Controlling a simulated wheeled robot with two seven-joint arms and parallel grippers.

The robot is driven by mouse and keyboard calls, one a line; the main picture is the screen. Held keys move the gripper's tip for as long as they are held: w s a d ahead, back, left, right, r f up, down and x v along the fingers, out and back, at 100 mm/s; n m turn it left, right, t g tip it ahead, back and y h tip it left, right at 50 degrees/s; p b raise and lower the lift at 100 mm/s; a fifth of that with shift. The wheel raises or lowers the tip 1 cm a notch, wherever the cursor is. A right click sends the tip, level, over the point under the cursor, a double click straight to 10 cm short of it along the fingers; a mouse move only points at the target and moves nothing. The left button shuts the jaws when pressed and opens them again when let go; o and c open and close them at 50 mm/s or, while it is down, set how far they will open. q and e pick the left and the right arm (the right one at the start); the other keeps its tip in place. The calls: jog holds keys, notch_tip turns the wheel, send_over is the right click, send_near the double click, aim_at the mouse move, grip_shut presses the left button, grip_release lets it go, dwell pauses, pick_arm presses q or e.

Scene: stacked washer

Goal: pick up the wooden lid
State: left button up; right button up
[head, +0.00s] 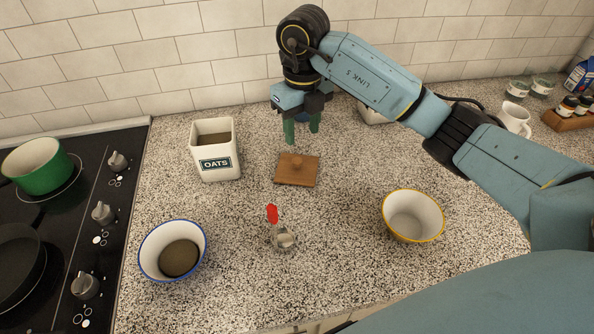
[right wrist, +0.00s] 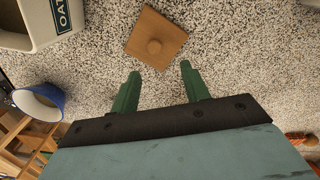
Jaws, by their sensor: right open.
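The wooden lid (head: 297,170) is a square brown board with a round knob, lying flat on the speckled counter to the right of the oats canister. In the right wrist view the lid (right wrist: 155,38) lies beyond my fingertips, with its knob facing up. My right gripper (head: 301,135) has green fingers pointing down, above the counter and behind the lid in the head view. In the right wrist view the right gripper (right wrist: 160,75) is open and empty, its fingers apart from the lid. My left gripper is not in view.
The open oats canister (head: 215,150) stands left of the lid. A blue-rimmed bowl (head: 173,250), a red-handled object (head: 274,222) and a yellow-rimmed bowl (head: 413,215) stand nearer the front. A stove (head: 75,225) is at left. The tiled wall (head: 180,50) is behind.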

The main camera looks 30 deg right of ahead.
aim_at(297, 160)
notch_tip(297, 160, down, 3)
jog(key=shift+f, duration=0.15)
jog(key=shift+w+a+f, duration=0.1)
jog(key=shift+a+f, duration=0.05)
jog(key=shift+f, duration=0.75)
jog(key=shift+w+a+f, duration=0.1)
jog(key=shift+a+f, duration=0.05)
jog(key=shift+f, duration=0.7)
jog(key=shift+w+a+f, duration=0.1)
jog(key=shift+a+f, duration=0.05)
jog(key=shift+f, duration=0.75)
grip_shut()
